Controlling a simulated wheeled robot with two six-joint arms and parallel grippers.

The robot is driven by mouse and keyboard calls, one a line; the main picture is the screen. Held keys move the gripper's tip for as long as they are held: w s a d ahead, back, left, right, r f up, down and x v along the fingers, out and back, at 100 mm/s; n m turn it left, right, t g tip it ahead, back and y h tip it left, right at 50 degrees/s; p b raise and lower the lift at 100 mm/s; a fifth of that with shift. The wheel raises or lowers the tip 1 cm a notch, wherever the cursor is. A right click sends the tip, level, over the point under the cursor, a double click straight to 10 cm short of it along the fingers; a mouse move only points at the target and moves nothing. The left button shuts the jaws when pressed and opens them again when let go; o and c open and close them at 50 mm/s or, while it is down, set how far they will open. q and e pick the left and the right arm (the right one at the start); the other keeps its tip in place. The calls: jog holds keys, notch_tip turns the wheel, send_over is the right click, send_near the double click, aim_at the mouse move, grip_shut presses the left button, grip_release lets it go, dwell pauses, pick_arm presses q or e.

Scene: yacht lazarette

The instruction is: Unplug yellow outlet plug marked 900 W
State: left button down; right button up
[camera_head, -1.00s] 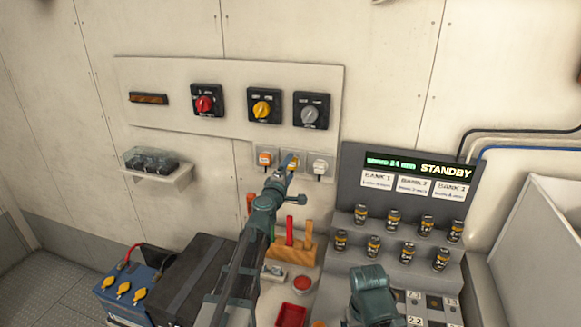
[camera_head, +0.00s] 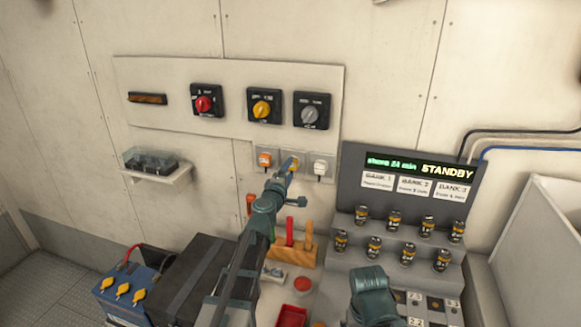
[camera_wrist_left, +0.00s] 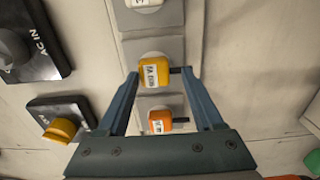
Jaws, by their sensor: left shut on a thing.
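The yellow plug (camera_wrist_left: 154,73) sits in the middle socket of a row of three, between an orange plug (camera_wrist_left: 158,121) and a white plug (camera_wrist_left: 143,3). Its white label is too blurred to read surely. My left gripper (camera_wrist_left: 160,73) is shut on the yellow plug, with one finger on each side. In the head view my left gripper (camera_head: 291,162) reaches up to the middle socket and partly hides the yellow plug. The orange plug (camera_head: 265,159) is to its left and the white plug (camera_head: 319,167) to its right. My right gripper's fingers do not show.
Red (camera_head: 204,103), yellow (camera_head: 264,109) and grey (camera_head: 312,114) rotary switches are above the sockets. A grey console (camera_head: 350,190) reading STANDBY stands to the right. A wooden tool holder (camera_head: 297,256) is below, and a blue battery box (camera_head: 118,292) is at lower left.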

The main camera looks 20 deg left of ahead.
pick_arm(q)
jog(key=shift+w+r, duration=0.15)
jog(key=shift+w, duration=0.55)
jog(key=shift+s+d, duration=0.1)
jog(key=shift+s, duration=0.6)
jog(key=shift+s+f, duration=0.2)
jog(key=shift+f, duration=0.25)
jog(key=shift+s+r, duration=0.1)
jog(key=shift+s, duration=2)
